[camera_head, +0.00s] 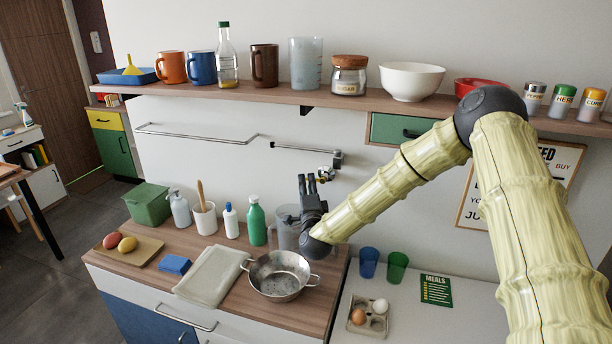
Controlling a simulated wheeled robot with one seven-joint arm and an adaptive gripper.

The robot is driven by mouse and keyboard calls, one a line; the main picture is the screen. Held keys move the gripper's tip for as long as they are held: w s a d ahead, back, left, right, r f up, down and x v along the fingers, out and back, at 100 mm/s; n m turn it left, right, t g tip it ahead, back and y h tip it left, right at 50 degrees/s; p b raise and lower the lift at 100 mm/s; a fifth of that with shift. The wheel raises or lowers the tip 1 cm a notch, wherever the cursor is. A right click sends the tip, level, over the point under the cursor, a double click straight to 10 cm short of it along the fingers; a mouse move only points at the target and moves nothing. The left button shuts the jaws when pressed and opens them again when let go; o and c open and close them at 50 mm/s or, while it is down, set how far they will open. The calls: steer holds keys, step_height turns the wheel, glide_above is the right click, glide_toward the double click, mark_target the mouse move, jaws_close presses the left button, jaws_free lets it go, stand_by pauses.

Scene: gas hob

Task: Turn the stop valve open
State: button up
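The stop valve (325,173) is a small fitting on the white wall, just below the right end of a short pipe. It shows a bit of brass or yellow and a dark end. My gripper (307,178) is dark grey, with its fingers pointing up, just left of the valve in the picture. The fingers look very close to the valve's left side, but I cannot tell whether they touch it. The fingers are small here, and whether they are open or shut is unclear. The valve's exact handle position is too small to read.
A wooden shelf (290,97) with mugs, jars and bowls runs above. Below my gripper, the wooden counter (232,310) holds a steel colander (279,276), a clear jug (287,228) and a green bottle (256,221). A long rail (200,137) is on the wall to the left.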

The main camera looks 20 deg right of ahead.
steer(key=shift+p+x, duration=0.5)
steer(key=shift+x, duration=1.2)
jaws_close()
